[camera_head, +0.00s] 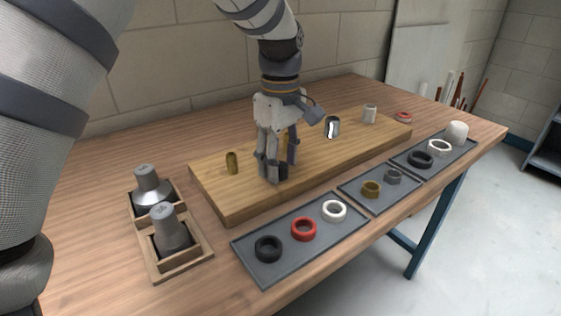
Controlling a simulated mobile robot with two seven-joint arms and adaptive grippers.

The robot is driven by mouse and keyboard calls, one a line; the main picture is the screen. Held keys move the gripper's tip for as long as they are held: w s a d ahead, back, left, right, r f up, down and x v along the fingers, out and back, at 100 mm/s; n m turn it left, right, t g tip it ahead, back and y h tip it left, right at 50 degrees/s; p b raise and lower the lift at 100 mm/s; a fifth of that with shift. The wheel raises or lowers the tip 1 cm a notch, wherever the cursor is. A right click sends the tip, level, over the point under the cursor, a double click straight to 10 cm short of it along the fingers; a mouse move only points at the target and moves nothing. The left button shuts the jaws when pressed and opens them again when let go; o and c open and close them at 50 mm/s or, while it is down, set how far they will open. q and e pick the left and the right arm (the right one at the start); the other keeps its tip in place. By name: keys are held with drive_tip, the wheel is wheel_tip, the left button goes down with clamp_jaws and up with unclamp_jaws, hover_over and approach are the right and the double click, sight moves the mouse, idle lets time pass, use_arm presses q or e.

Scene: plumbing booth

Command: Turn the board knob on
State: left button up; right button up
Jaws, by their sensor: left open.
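My left gripper (275,168) points down over the middle of the wooden board (225,206), with its fingers apart and their tips close to the board's top. A brass-coloured part (284,143) and a dark bluish strip show in and behind the fingers; I cannot tell whether they belong to a fitting or to the gripper. No knob shows clearly; the gripper hides that part of the board. On the board stand a brass stub (232,163) to the left, a chrome fitting (332,127) to the right and a white stub (369,114) farther right. My right gripper is not in view.
Grey trays along the front edge hold rings: black (268,248), red (303,229), white (334,211) and others. Two grey metal cones (170,228) sit in wooden holders at left. A red ring (403,116) lies at the board's far right. A block wall stands behind.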

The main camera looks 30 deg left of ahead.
use_arm(q)
drive_tip(key=shift+f, duration=0.4)
clamp_jaws()
